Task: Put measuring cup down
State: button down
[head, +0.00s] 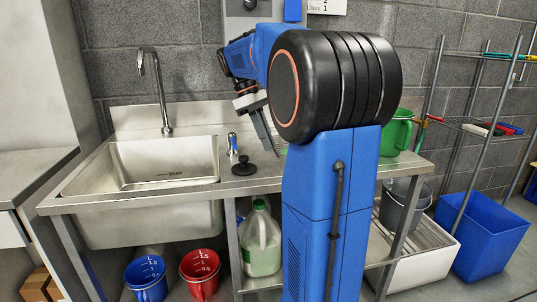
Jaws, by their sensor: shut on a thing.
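My gripper (268,131) points down over the counter, right of the sink. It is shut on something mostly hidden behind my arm. A small pale green edge (283,150) shows beside the fingertips; I cannot tell whether it is the held thing or whether it is a measuring cup. A green jug (397,133) with a handle stands upright at the counter's right end, partly behind my arm and apart from the gripper. A blue measuring cup (146,281) and a red measuring cup (201,276) with white scale marks stand low down under the sink.
The steel sink (165,165) with a tall tap (150,85) is at left. A black plunger-like stopper (245,167) stands on the counter near the gripper. A rack (450,120) is at right.

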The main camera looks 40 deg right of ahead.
jog(key=shift+f, duration=2.25)
jog(key=c, duration=1.8)
grip_release()
jog(key=shift+f, duration=0.1)
jog(key=shift+c, duration=0.2)
jog(key=v, duration=1.2)
jog(key=s+a+f+m+t+y, duration=0.1)
jog(key=s+a+f+m+t, duration=0.3)
jog(key=s+a+f, duration=1.7)
notch_tip(320, 180, down, 4)
jog(key=a+t, duration=0.2)
jog(key=t, duration=0.3)
jog(key=shift+s+a+m+y, duration=0.25)
jog(key=shift+s+m+y, duration=0.05)
jog(key=shift+m+y, duration=0.1)
